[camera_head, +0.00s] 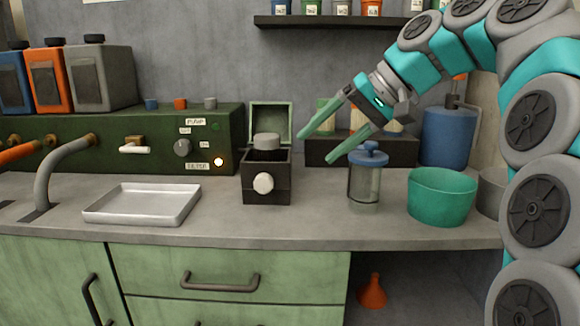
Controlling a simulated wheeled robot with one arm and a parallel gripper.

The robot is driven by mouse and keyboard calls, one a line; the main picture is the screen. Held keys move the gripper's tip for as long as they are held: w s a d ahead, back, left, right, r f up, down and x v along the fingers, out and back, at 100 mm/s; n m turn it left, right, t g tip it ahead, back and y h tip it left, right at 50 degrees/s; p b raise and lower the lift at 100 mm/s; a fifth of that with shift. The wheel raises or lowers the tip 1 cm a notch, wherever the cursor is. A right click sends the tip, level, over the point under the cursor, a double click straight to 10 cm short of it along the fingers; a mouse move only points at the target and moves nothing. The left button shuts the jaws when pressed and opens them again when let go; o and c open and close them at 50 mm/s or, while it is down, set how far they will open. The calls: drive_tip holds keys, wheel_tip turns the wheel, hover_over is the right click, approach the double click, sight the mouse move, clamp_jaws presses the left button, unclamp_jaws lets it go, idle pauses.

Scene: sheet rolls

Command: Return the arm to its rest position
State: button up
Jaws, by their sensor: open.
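My gripper (314,148) reaches in from the right on my teal and grey arm. Its two long green fingers are spread apart with nothing between them. They point down and left, above the counter. The lower fingertip is near the blue lid of a glass jar (364,184) in the picture; I cannot tell whether they touch. A dark box (267,190) with a pale round knob and a raised green lid stands just left of the fingertips. A grey round piece (266,141) sits in its open top.
A white tray (143,219) lies on the counter (230,226) at left. A teal bowl (441,196) stands right of the jar, with a blue canister (448,137) behind. A dark rack (400,151) is behind the gripper. A shelf (340,21) hangs above. The counter's front middle is clear.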

drive_tip(key=s+d+f+g+h, duration=0.1)
drive_tip(key=s+d+f+h, duration=0.1)
drive_tip(key=s+f, duration=0.8)
drive_tip(key=s+d+f+g+h, duration=0.2)
drive_tip(key=s+d+f+h, duration=0.1)
drive_tip(key=s+f, duration=0.8)
drive_tip(key=s+d+f+g+h, duration=0.1)
drive_tip(key=s+d+f+h, duration=0.2)
drive_tip(key=s+f, duration=0.8)
wheel_tip(320, 180, down, 5)
drive_tip(key=shift+d+r+m+g, duration=0.2)
drive_tip(key=shift+d+m+g, duration=0.2)
drive_tip(key=shift+d, duration=0.05)
